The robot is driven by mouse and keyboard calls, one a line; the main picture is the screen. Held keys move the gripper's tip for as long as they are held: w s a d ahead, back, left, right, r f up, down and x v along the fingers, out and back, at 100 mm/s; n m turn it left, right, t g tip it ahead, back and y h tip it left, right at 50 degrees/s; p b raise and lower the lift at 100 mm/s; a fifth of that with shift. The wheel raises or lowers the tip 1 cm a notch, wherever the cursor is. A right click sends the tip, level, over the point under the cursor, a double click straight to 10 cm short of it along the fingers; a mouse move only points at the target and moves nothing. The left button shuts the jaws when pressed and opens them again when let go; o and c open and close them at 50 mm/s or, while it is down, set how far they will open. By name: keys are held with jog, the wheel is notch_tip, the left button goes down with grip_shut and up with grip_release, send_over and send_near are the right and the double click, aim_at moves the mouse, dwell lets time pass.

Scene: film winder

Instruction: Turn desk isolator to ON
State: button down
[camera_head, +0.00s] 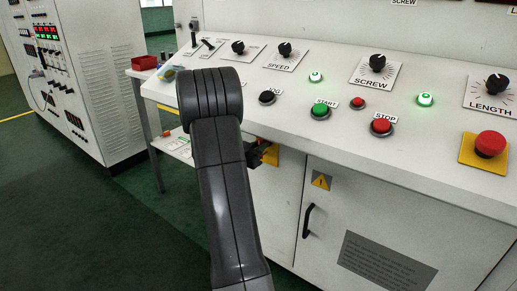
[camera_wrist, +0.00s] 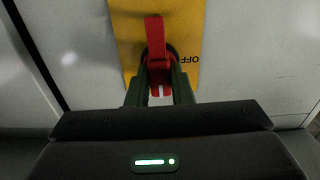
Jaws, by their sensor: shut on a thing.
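The desk isolator is a red handle (camera_wrist: 155,45) on a yellow plate (camera_wrist: 186,22) on the front of the desk. In the wrist view the handle stands about upright, its long part toward the top of the picture. The word OFF shows to the right of it; no ON marking is visible. My gripper (camera_wrist: 160,90) is shut on the red handle, with one dark finger on each side. In the head view the yellow plate (camera_head: 271,154) is partly hidden behind my gripper (camera_head: 268,155) and arm.
The white desk (camera_head: 330,150) carries knobs, green and red buttons, and a red mushroom button (camera_head: 490,144) at the right. A cabinet door handle (camera_head: 308,220) sticks out below. A side table with a red bin (camera_head: 145,62) stands at left. The green floor at left is open.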

jog(key=shift+f+m, duration=0.1)
jog(key=shift+m, duration=0.2)
jog(key=c, duration=1.3)
grip_release()
jog(key=shift+s+a, duration=0.1)
jog(key=p+v, duration=0.2)
jog(key=v, duration=1.1)
jog(key=shift+s+a, duration=0.2)
jog(key=shift+s, duration=0.1)
jog(key=shift+w+d, duration=0.1)
jog(key=b+x, duration=0.2)
jog(key=x, duration=1.1)
jog(key=shift+w+d, duration=0.2)
jog(key=shift+w, duration=0.1)
